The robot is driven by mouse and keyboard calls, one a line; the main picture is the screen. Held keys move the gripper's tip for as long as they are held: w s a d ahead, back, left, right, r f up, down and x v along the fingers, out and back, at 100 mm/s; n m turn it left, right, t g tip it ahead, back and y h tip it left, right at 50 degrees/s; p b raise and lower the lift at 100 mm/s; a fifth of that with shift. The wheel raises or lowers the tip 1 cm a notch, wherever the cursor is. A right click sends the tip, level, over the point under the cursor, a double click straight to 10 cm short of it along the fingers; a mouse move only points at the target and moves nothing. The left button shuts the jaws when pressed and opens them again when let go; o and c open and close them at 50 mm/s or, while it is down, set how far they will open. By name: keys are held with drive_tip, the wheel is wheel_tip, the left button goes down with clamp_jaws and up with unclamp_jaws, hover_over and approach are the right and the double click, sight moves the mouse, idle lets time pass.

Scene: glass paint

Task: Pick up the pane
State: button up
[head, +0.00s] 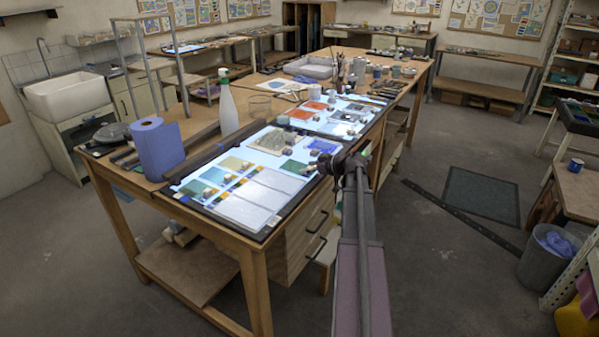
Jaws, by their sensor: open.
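Several flat panes lie on the lit panel (253,166) of the long wooden table, and I cannot tell which one the task means. Near the front are pale clear panes (245,212). A green pane (298,168) and a blue pane (323,145) lie by the panel's right edge. A beige patterned pane (275,139) lies behind them, and a teal pane (195,188) and a yellowish one (236,163) lie to the left. My gripper (318,164) is open beside the green and blue panes, over the panel's right edge. Its fingertips are small and partly unclear; I see nothing held.
Small weights or jars sit among the panes. Orange panes (300,114) lie farther back. Open floor is at right, with a bin (543,262).

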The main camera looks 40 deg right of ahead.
idle(0.4)
clamp_jaws()
drive_tip(key=shift+r, duration=0.2)
wheel_tip(320, 180, up, 3)
drive_tip(key=p, duration=0.3)
drive_tip(key=s+d+r+p, duration=0.1)
drive_tip(key=s+d+p, duration=0.1)
drive_tip(key=s, duration=1.3)
drive_tip(key=shift+s+d+r, duration=0.35)
drive_tip(key=shift+s+d, duration=0.05)
drive_tip(key=shift+d, duration=0.05)
